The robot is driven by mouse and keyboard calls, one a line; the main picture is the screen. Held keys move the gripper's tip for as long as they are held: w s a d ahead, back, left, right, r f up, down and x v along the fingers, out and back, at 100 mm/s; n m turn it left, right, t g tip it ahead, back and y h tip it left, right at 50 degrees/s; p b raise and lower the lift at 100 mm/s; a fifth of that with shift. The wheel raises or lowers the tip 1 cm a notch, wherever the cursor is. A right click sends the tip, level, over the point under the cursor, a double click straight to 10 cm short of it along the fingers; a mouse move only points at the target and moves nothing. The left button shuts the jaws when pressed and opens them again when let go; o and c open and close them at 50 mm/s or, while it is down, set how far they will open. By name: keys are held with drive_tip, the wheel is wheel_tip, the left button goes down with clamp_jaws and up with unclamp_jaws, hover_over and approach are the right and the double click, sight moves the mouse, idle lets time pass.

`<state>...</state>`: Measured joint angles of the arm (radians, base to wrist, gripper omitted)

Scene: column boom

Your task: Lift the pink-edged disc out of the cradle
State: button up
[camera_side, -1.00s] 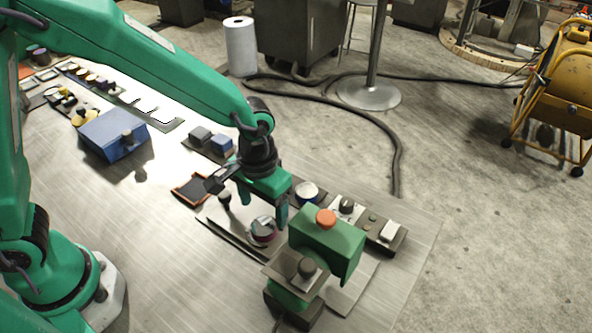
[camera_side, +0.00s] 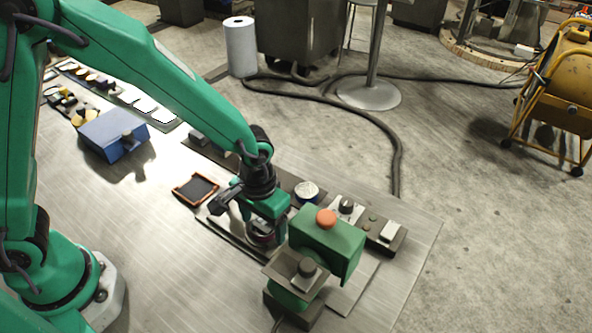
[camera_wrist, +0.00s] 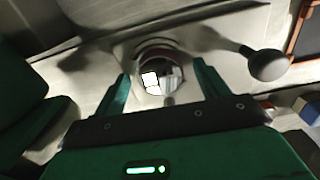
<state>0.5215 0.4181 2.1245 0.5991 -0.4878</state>
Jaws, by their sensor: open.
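The pink-edged disc (camera_wrist: 160,72) has a shiny, mirror-like face and a dark pink rim, and sits in a pale holder on a grey plate. In the side view the disc (camera_side: 262,238) is mostly hidden by my gripper. My gripper (camera_wrist: 162,84) is open, with one green finger on each side of the disc, and no contact can be made out. In the side view my gripper (camera_side: 263,228) is low over the disc. The cradle is hard to tell apart from the plate beneath.
A green machine with an orange knob (camera_side: 326,218) stands close to the right of my gripper. A white-topped round container (camera_side: 306,192) is behind it. An orange-edged dark tray (camera_side: 195,190) lies to the left. A blue box (camera_side: 113,135) stands farther left, with bare table between.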

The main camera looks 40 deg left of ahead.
sight(263, 226)
drive_tip(key=c, duration=1.4)
drive_tip(key=shift+o, duration=0.2)
drive_tip(key=shift+r, duration=0.2)
wheel_tip(263, 226, up, 10)
drive_tip(key=shift+f, duration=0.15)
